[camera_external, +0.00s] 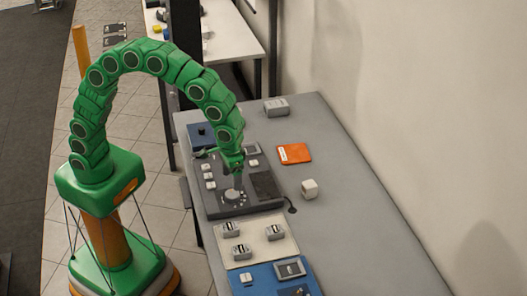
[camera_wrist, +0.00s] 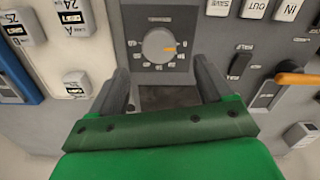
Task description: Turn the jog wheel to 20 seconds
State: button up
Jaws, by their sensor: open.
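The jog wheel (camera_wrist: 158,46) is a round grey knob on a dark panel, with an orange mark pointing right. Small printed labels ring it, too small to read surely. In the external view the jog wheel (camera_external: 233,196) sits on the dark grey console (camera_external: 213,207). My gripper (camera_wrist: 161,68) is open and empty, its two dark fingers apart, left and right of the wheel's lower side in the wrist view. I cannot tell whether they touch the panel. In the external view my gripper (camera_external: 233,172) is above the console, beside the wheel.
White buttons and an orange-handled lever (camera_wrist: 296,79) flank the wheel. A cream panel (camera_external: 256,238) with several switches and a blue panel (camera_external: 268,278) lie in front. An orange pad (camera_external: 294,154) and a white cube (camera_external: 310,189) lie right. The table's right side is mostly clear.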

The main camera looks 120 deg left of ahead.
aim_at(235, 190)
notch_tip(235, 190, down, 7)
jog(key=shift+r, duration=0.15)
jog(key=shift+c, duration=0.3)
jog(key=c, duration=1)
jog(key=m, duration=0.5)
jog(key=shift+d+m, duration=0.1)
jog(key=shift+m, duration=0.3)
jog(key=m, duration=0.6)
jog(key=shift+w, duration=0.1)
